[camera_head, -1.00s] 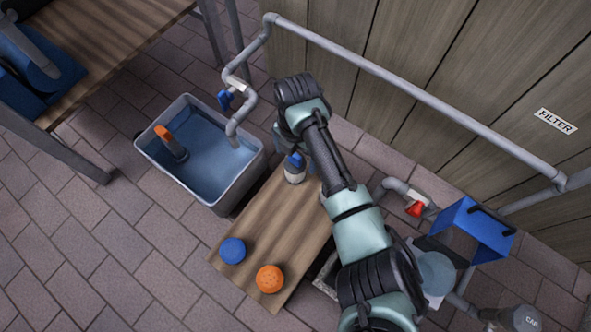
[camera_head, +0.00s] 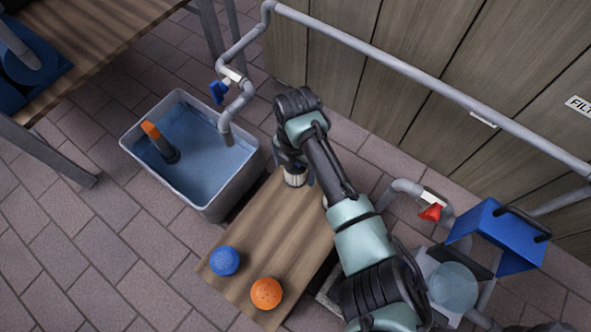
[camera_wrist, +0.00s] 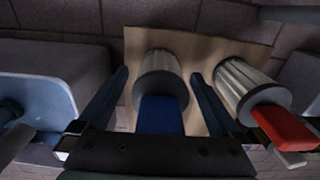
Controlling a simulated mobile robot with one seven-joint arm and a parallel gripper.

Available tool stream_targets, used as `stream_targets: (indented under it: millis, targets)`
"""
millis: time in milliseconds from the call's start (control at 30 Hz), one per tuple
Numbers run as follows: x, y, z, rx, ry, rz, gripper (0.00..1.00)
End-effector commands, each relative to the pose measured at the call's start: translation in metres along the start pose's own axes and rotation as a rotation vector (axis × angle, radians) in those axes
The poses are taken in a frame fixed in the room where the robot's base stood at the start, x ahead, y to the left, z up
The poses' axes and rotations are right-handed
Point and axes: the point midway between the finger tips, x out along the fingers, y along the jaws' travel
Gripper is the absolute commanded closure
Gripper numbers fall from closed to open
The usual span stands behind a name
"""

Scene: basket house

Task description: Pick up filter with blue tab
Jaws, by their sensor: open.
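The filter with the blue tab (camera_wrist: 161,78) stands on the wooden board, between the two open fingers of my gripper (camera_wrist: 160,100) in the wrist view. Its blue tab (camera_wrist: 161,115) points toward the gripper's palm. Gaps show on both sides, so the fingers do not touch it. A second filter with a red tab (camera_wrist: 250,92) stands just right of the right finger. In the head view, the pale side of a filter (camera_head: 295,177) shows below my gripper (camera_head: 294,165); my arm hides most of the rest.

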Motion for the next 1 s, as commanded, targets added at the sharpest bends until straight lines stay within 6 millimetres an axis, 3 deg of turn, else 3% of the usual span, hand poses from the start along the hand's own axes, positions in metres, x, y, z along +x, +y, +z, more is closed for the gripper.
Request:
stream_targets:
  millis: [133,633,1000]
  targets:
    - [-0.0013,-0.0001,0.0002,0.000,0.000,0.000,0.02]
    - [-0.0012,-0.0002,0.0001,0.000,0.000,0.000,0.92]
    - [-0.0075,-0.0001,0.0002,0.000,-0.001,0.000,0.92]
